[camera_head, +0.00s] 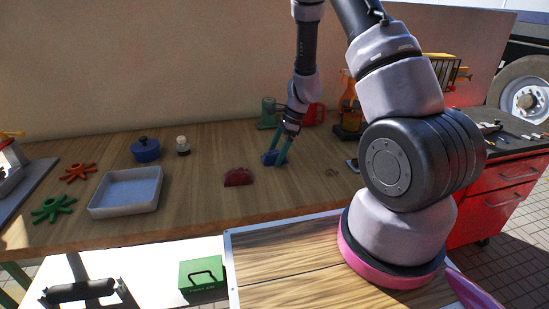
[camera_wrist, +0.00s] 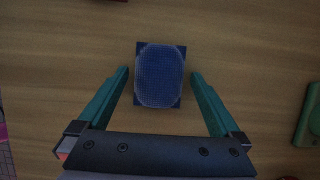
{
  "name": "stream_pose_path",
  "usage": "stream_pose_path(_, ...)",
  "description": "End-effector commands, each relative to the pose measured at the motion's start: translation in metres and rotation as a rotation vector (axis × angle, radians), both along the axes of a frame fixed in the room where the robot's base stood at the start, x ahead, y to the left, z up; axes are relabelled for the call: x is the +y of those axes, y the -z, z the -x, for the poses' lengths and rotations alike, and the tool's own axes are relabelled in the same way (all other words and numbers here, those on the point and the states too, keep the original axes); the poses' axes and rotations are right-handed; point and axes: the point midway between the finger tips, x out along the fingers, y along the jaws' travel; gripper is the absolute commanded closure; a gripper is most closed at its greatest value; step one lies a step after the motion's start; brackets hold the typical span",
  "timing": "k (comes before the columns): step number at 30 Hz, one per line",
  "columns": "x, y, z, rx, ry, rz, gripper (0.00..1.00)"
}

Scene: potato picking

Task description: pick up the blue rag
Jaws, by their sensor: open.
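The blue rag (camera_wrist: 160,75) lies on the wooden table as a small dark blue rectangle with a lighter mesh pattern. In the wrist view it sits between and slightly beyond my gripper's (camera_wrist: 160,82) two teal fingers, with a gap on each side. In the head view my gripper (camera_head: 278,158) points down at the table, and the rag (camera_head: 269,158) shows at its fingertips, partly hidden by them. The gripper is open and holds nothing. I cannot tell the exact height of the fingertips above the table.
A dark red object (camera_head: 238,177) lies just left of the gripper. A white tray (camera_head: 125,205), a blue pot (camera_head: 145,150) and a small jar (camera_head: 183,146) stand farther left. A green mug (camera_head: 267,113), a red item (camera_head: 314,113) and an orange bottle (camera_head: 349,104) stand behind.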

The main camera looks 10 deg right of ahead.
Motion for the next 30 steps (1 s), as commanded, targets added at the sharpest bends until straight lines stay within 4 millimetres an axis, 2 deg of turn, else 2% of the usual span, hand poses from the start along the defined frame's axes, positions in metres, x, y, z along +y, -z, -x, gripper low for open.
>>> stream_pose_path(5,0.0,0.0,0.0,-0.001,0.0,0.0,0.0)
stream_pose_path(9,0.0,0.0,0.0,-0.001,0.0,0.0,0.54)
stream_pose_path(12,0.0,0.0,0.0,-0.001,0.0,0.0,0.88)
stream_pose_path(20,0.0,-0.004,-0.001,-0.002,0.0,-0.001,0.88)
stream_pose_path(23,0.001,-0.017,-0.001,-0.004,-0.002,-0.001,0.88)
stream_pose_path(30,0.001,-0.066,-0.001,-0.005,-0.001,-0.001,0.88)
